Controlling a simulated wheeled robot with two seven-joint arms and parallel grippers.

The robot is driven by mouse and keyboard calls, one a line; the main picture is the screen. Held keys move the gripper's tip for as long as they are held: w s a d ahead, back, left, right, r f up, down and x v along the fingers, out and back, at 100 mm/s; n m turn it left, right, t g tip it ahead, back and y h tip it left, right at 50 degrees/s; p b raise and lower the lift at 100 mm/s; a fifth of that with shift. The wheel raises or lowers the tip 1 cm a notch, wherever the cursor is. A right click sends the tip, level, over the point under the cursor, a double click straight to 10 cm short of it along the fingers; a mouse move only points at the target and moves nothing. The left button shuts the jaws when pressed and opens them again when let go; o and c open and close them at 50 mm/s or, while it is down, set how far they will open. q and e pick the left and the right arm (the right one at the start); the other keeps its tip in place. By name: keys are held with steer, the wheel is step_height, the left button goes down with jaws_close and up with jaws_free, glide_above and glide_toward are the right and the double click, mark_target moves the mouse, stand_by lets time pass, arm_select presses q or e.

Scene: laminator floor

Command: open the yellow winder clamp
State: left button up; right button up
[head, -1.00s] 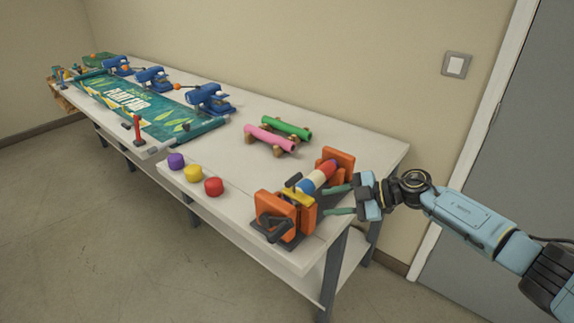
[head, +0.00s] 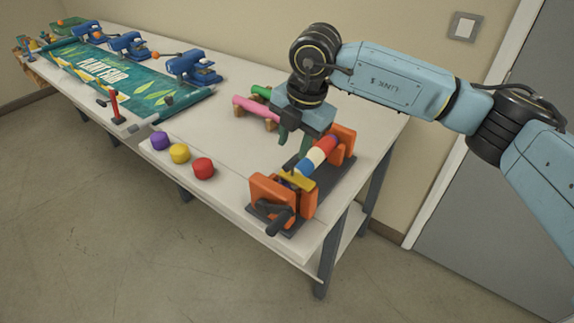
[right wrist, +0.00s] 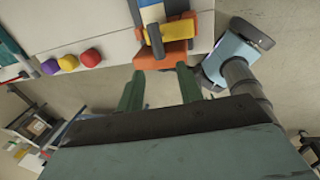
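The winder stands on the near right end of the table, with orange end blocks (head: 268,190) and a roller (head: 317,155) striped in red, white and blue. The yellow winder clamp (head: 297,180) lies across the roller's near end, beside the front orange block; it also shows in the right wrist view (right wrist: 155,40). My right gripper (head: 292,146) points down, over or just behind the roller. Its green fingers (right wrist: 160,78) stand apart with nothing between them. I cannot tell whether it touches the winder. My left gripper is not in view.
Purple, yellow and red knobs (head: 203,168) sit along the front edge. Pink (head: 255,108) and green rolls lie behind the winder, partly hidden by my right gripper. Blue machines (head: 193,68) and a green banner (head: 150,92) fill the far left. The table middle is fairly clear.

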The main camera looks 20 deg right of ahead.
mark_target(288, 164)
steer(key=f, duration=0.2)
steer(key=w+f, duration=0.1)
steer(key=f, duration=0.2)
steer(key=a+f, duration=0.1)
steer(key=f, duration=0.2)
steer(key=shift+w+f, duration=0.2)
steer(key=shift+f, duration=0.05)
jaws_close()
